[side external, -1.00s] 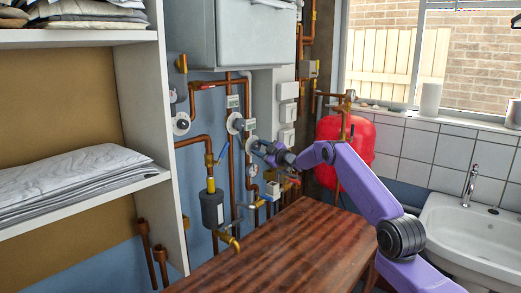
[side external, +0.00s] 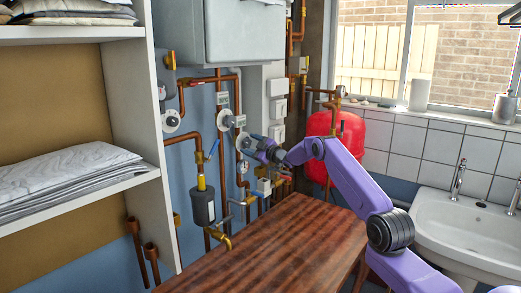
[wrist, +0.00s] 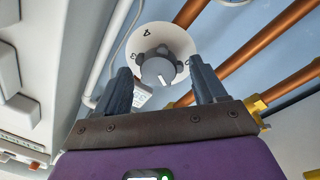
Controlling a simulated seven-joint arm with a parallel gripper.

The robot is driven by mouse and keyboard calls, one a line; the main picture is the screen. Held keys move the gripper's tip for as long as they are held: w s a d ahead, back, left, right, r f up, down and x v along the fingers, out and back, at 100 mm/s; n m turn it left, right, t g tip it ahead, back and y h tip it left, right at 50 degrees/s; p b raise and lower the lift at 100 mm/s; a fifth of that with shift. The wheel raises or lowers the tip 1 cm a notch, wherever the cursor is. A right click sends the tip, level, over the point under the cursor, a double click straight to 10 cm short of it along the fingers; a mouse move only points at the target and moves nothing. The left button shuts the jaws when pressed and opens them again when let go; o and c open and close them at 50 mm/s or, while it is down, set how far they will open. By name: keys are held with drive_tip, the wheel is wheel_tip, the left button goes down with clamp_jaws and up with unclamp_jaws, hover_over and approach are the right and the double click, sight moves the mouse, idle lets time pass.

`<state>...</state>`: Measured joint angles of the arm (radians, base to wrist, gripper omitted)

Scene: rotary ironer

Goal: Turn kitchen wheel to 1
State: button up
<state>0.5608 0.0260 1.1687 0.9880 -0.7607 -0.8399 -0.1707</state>
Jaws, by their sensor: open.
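A grey lobed wheel (wrist: 157,66) sits on a round white dial plate (wrist: 172,35) with small dark marks. A white pointer mark shows on the wheel's lower right side, and the marks are too small to read surely. My gripper (wrist: 160,68) is open, with its two dark fingers either side of the wheel's lower part, apart from it as far as I can tell. In the side view my gripper (side external: 258,148) is close to the right-hand white dial (side external: 243,141). Two more dials show, a middle one (side external: 226,120) and a left one (side external: 170,121). I cannot read their labels.
Copper pipes (side external: 190,137) and a grey cylinder (side external: 202,207) are around the dials. A grey box (side external: 228,45) hangs above. A brown wooden table (side external: 270,243) is below, mostly clear. A red tank (side external: 350,142) and a sink (side external: 440,225) are to the right, shelves (side external: 75,201) to the left.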

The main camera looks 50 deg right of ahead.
drive_tip(key=s+f, duration=0.1)
drive_tip(key=s, duration=1.6)
drive_tip(key=shift+s+a+f, duration=0.15)
drive_tip(key=shift+a, duration=0.25)
